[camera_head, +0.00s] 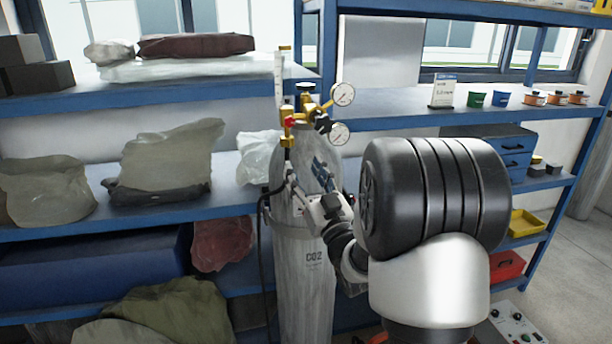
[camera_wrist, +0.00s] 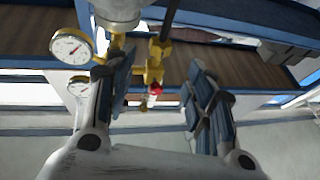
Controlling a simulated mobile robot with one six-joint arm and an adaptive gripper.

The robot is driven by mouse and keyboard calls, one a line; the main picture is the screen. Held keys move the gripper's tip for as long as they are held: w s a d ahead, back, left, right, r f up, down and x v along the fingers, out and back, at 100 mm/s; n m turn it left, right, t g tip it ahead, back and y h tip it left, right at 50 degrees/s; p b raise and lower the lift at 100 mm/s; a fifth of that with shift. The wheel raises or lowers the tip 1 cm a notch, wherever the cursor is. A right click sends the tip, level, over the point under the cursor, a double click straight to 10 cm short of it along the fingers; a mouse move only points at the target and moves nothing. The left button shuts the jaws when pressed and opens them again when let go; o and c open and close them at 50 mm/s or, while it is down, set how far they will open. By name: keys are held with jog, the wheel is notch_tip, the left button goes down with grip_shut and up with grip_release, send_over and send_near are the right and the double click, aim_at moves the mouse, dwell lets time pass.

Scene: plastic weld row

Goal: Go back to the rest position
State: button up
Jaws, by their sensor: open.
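My gripper (camera_wrist: 163,110) is open in the wrist view, with its two blue-padded fingers apart. The brass valve fitting (camera_wrist: 155,62) with a red part shows beyond the fingers, and nothing is seen held between them. In the head view my gripper (camera_head: 305,188) is beside the upper part of the grey CO2 cylinder (camera_head: 306,262), below its regulator (camera_head: 308,102). My arm reaches in from the right and hides part of the cylinder. I cannot tell from these views whether a finger touches the cylinder or fitting.
Two gauges (camera_head: 343,94) stick out right of the regulator. A black hose (camera_head: 264,270) hangs left of the cylinder. Blue shelves (camera_head: 150,93) with bags stand behind, and more shelving with small pots (camera_head: 500,98) is at right. A control box (camera_head: 515,328) sits low right.

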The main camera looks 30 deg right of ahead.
jog(key=shift+s+f, duration=0.15)
jog(key=shift+s, duration=0.15)
jog(key=s+a+f+g+h, duration=0.1)
jog(key=s+a+f+g, duration=0.1)
jog(key=s+a+g, duration=0.4)
jog(key=s+a+f+g+y, duration=0.1)
jog(key=s+a+f+g, duration=0.2)
jog(key=s, duration=0.6)
jog(key=s+a+f+g, duration=0.3)
jog(key=s+a+g, duration=0.2)
jog(key=s, duration=0.4)
jog(key=s+a+f+g+y, duration=0.1)
jog(key=s+a+g, duration=0.3)
jog(key=s, duration=0.5)
jog(key=shift+a+f+n+y, duration=0.3)
jog(key=shift+a+f+n, duration=0.15)
jog(key=shift+f, duration=0.45)
